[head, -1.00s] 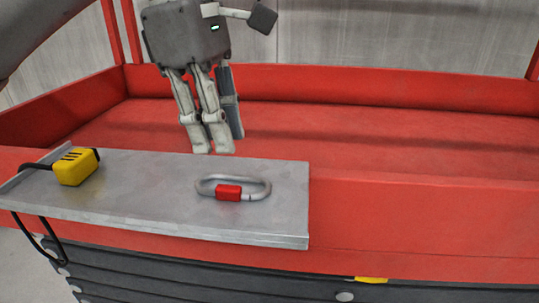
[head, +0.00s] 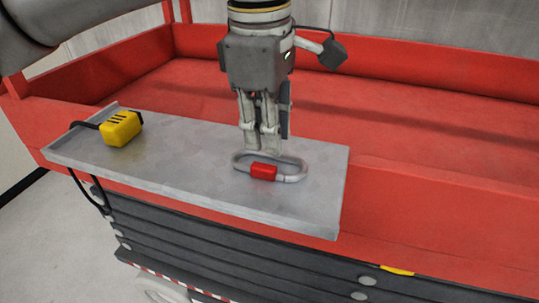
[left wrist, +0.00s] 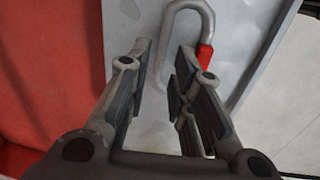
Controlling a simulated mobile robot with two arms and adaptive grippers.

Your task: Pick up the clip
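The clip (head: 293,178) is a silver oval carabiner with a red sleeve, lying on the grey metal shelf (head: 200,172). My left gripper (head: 263,149) points down at the far side of the clip, its fingertips overlapping the clip's far edge in the head view. In the left wrist view the gripper (left wrist: 162,72) is open, with a gap between the fingers. One long side of the clip (left wrist: 167,40) shows in line with that gap, and the red sleeve (left wrist: 205,55) is beyond the right finger. Contact cannot be told. My right gripper is not in view.
A yellow box (head: 121,128) with a black cable sits at the shelf's left end. The red-walled platform (head: 420,130) lies behind the shelf and looks empty. The shelf between the box and the clip is clear.

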